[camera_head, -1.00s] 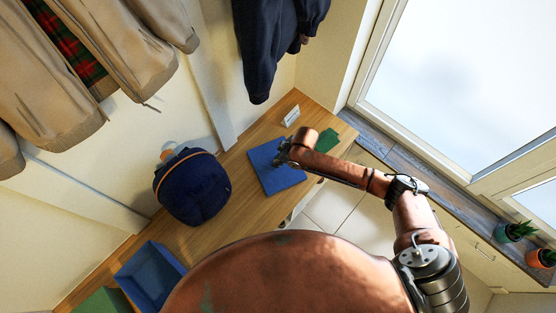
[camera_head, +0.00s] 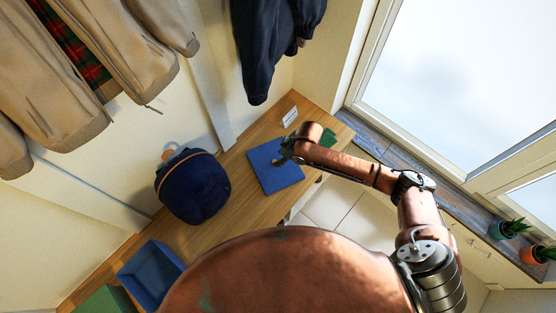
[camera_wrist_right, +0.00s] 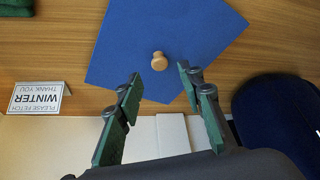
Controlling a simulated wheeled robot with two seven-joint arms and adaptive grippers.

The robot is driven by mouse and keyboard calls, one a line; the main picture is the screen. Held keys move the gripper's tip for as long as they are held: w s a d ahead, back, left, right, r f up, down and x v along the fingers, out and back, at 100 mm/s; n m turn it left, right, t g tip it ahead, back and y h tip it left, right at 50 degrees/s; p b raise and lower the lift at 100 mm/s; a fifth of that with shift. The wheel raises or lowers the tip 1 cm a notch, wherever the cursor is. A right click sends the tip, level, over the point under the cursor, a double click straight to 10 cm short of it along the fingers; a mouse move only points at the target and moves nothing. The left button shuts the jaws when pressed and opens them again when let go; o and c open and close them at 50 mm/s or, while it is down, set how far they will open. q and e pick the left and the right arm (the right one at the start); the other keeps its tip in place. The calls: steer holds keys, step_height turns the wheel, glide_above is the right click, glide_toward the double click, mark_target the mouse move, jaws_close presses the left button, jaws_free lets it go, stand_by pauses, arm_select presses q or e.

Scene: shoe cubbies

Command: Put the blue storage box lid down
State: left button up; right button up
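The blue storage box lid (camera_head: 270,178) lies flat on the wooden bench. Its round wooden knob (camera_wrist_right: 159,61) faces up in the right wrist view, where the lid also shows (camera_wrist_right: 190,30). My right gripper (camera_head: 281,158) is over the lid's upper right part. In the right wrist view its green-padded fingers (camera_wrist_right: 160,80) are spread wide and hold nothing; the knob stands between and beyond the tips, clear of both. The blue storage box (camera_head: 145,270) stands open at the lower left of the head view. My left gripper is out of view.
A dark blue backpack (camera_head: 192,188) stands on the bench (camera_head: 230,205) between box and lid. A green lid (camera_head: 328,137) lies partly behind my arm. A small sign (camera_head: 290,117) stands near the wall. A green box (camera_head: 105,301) is beside the blue one.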

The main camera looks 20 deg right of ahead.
steer(key=p+v, duration=0.2)
steer(key=v, duration=0.5)
steer(key=shift+s+f, duration=0.1)
